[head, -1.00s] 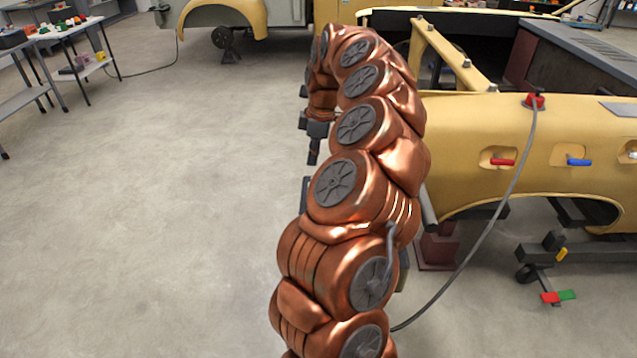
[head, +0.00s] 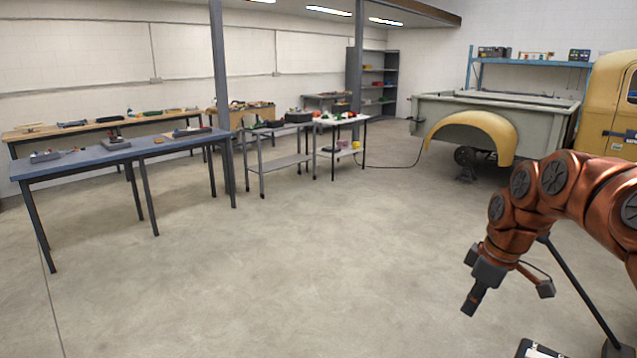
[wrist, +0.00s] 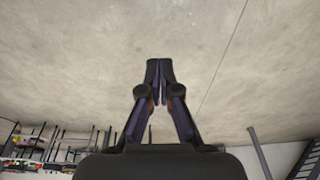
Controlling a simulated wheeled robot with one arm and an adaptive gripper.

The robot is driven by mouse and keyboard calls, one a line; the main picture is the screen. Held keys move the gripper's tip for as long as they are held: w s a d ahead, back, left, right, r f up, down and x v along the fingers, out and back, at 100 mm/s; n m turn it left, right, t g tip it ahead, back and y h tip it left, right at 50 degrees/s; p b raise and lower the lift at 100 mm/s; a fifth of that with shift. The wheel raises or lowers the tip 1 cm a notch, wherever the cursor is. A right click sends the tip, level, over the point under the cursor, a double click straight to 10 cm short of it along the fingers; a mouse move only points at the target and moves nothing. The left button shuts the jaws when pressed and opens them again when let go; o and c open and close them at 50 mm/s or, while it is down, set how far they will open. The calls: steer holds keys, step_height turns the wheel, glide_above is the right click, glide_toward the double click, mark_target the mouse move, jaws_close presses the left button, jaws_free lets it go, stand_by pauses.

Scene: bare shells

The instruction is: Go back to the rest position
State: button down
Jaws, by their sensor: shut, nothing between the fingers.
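My arm shows at the right of the head view, copper-coloured and bent downward. My gripper (head: 473,302) hangs at its end over bare concrete floor. In the wrist view my gripper (wrist: 159,68) has its dark fingers together at the tips, with nothing between them. The wrist view looks over empty floor, with benches and a room edge upside down along the bottom.
A blue-topped table (head: 110,155) and a wooden bench (head: 85,127) stand at left, a grey cart (head: 285,163) beyond. A grey truck bed with a yellow fender (head: 470,130) and a yellow cab (head: 608,105) stand at right. The middle floor is clear.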

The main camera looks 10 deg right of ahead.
steer(key=s+a+m+g, duration=0.2)
steer(key=s+a, duration=1)
steer(key=a, duration=0.3)
steer(key=s+a+f+m, duration=0.2)
steer(key=s+f+m, duration=0.1)
steer(key=s, duration=0.4)
steer(key=s+a+f+m+g+h, duration=0.1)
steer(key=s+f+m, duration=0.2)
steer(key=s, duration=0.5)
steer(key=shift+s+a+f+h, duration=0.15)
steer(key=shift+a+f+h, duration=0.2)
steer(key=shift+f, duration=0.1)
